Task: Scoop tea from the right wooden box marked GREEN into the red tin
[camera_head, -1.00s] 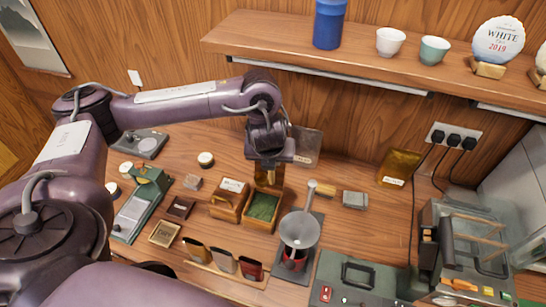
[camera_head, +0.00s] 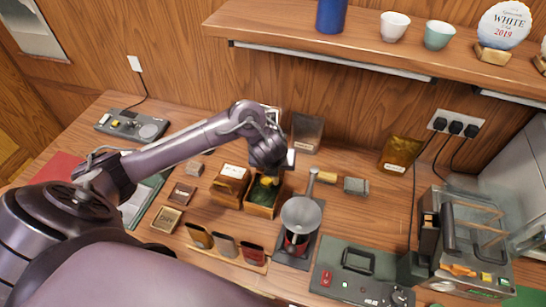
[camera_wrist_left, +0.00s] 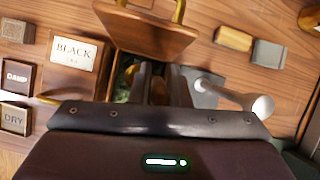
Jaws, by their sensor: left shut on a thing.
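The right wooden box (camera_head: 262,209) stands open on the table with green tea inside. Its marking cannot be read in these views. My left gripper (camera_head: 268,179) is low over this box, fingers pointing down into it. It is shut on a small brass-coloured thing, probably a scoop, mostly hidden by the fingers. In the left wrist view the fingers (camera_wrist_left: 163,85) reach into the box, and some green tea shows beside them. A raised wooden panel (camera_wrist_left: 150,35) with brass fittings stands beyond them. The red tin (camera_head: 295,246) stands under a grey funnel (camera_head: 301,214), to the right. My right gripper is not in view.
The left wooden box (camera_head: 229,188) stands close beside the right one; the wrist view shows its BLACK label (camera_wrist_left: 75,52). A funnel post (camera_head: 311,184) rises near the gripper. A rack of several small tins (camera_head: 225,246) lies in front. A yellow block (camera_head: 326,177) is at the back.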

